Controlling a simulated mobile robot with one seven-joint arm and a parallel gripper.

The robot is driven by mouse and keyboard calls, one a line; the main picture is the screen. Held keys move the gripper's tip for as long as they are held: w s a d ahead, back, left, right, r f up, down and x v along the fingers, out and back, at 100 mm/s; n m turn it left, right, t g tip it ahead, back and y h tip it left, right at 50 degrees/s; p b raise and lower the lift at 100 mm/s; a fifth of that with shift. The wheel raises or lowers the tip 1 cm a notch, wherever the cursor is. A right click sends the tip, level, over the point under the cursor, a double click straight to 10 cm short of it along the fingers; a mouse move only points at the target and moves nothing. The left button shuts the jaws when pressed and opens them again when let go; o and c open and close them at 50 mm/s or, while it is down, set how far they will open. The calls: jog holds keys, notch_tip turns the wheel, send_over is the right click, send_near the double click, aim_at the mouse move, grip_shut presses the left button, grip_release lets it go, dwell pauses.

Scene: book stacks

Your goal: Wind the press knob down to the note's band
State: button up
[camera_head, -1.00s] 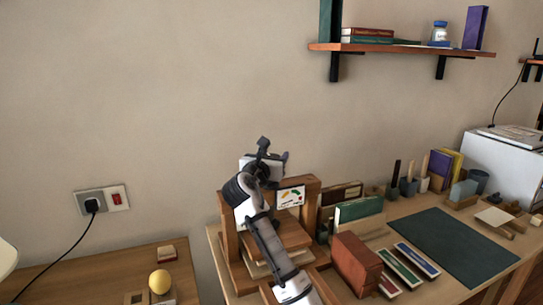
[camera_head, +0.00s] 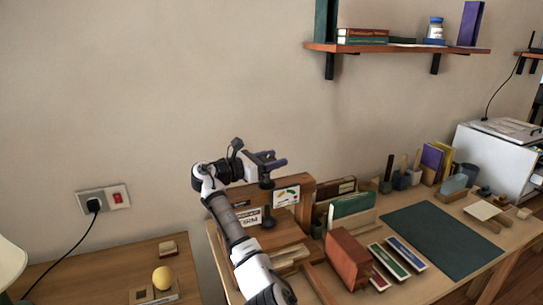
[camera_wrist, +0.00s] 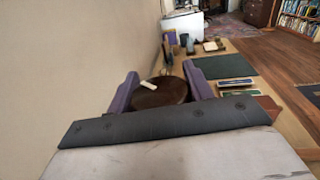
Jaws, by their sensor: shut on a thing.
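The wooden press (camera_head: 308,192) stands on the desk. A note (camera_head: 286,196) with small coloured bands, green among them, is on its front; its writing is too small to read. In the wrist view the press knob (camera_wrist: 166,96) is a round dark brown disc with a pale mark on top. My gripper (camera_wrist: 160,88) has its two purple fingers on either side of the knob and is shut on it. In the head view my gripper (camera_head: 270,160) is above the press, over a dark spindle (camera_head: 266,185). The knob is mostly hidden there.
A second white label (camera_head: 248,217) shows beside my arm. Books (camera_head: 348,258) and a green mat (camera_head: 440,238) lie to the right on the desk. A shelf (camera_head: 400,48) hangs above right. A side table with a yellow ball (camera_head: 162,277) is at left.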

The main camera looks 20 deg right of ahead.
jog(key=shift+r, duration=0.4)
jog(key=o, duration=0.9)
jog(key=shift+o, duration=0.4)
jog(key=shift+f, duration=0.25)
jog(key=shift+a, duration=0.1)
jog(key=a+b, duration=0.1)
jog(key=a, duration=0.3)
jog(key=s+a+b, duration=0.1)
jog(key=a, duration=0.4)
jog(key=s+a+b, duration=0.1)
jog(key=a, duration=0.3)
jog(key=shift+s+a+b, duration=0.1)
jog(key=shift+a+b, duration=0.15)
jog(key=shift+b, duration=0.1)
